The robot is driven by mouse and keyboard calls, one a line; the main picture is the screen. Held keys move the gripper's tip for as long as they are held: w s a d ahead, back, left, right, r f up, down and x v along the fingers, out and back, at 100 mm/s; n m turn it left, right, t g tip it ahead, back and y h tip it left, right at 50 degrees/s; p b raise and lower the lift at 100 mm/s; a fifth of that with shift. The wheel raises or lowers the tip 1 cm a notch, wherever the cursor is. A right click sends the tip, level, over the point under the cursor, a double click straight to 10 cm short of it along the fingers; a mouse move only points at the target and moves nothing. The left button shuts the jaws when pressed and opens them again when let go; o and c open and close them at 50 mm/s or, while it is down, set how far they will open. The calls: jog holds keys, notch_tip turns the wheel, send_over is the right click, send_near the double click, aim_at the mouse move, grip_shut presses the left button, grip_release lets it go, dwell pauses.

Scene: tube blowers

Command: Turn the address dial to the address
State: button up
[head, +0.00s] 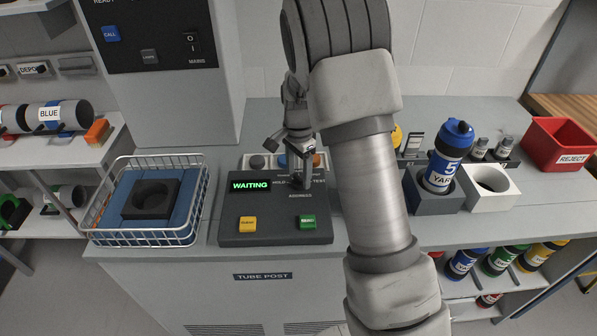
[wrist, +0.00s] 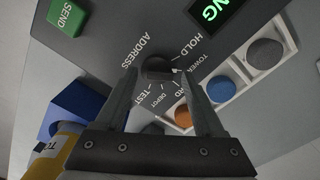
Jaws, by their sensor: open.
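The address dial (wrist: 157,69) is a small dark round knob on the grey console (head: 275,226). In the wrist view, HOLD, TOWER, a partly hidden label ending in RD, DEPOT and TEST are printed around it, with ADDRESS beside it. A light mark on the knob faces right, roughly toward HOLD and TOWER; I cannot tell which exactly. My gripper (wrist: 160,74) is open, its fingers on either side of the dial; contact is unclear. In the head view my gripper (head: 298,178) covers the dial. The green display (head: 250,185) reads WAITING. A blue tube (head: 449,151) labelled YAR... stands upright in a grey holder (head: 432,201).
The console has a yellow button (head: 247,223), a green SEND button (wrist: 67,18), and orange (wrist: 183,116), blue (wrist: 221,89) and grey (wrist: 264,53) discs. A wire basket (head: 146,237) stands left. A white holder (head: 492,190) and red REJECT bin (head: 560,145) are right.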

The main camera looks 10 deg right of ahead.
aim_at(299, 177)
notch_tip(299, 177, up, 17)
jog(key=p, duration=0.1)
jog(key=shift+r+p, duration=0.2)
jog(key=shift+p, duration=0.1)
dwell(0.4)
jog(key=s+r+n+t, duration=0.3)
jog(key=s+r+n, duration=0.5)
jog(key=s, duration=0.7)
jog(key=s+f+n+t, duration=0.1)
jog(key=s+n, duration=0.4)
jog(key=s, duration=0.7)
jog(key=shift+s+a+f+t, duration=0.15)
jog(key=shift+s+a+t, duration=0.2)
jog(key=shift+t, duration=0.45)
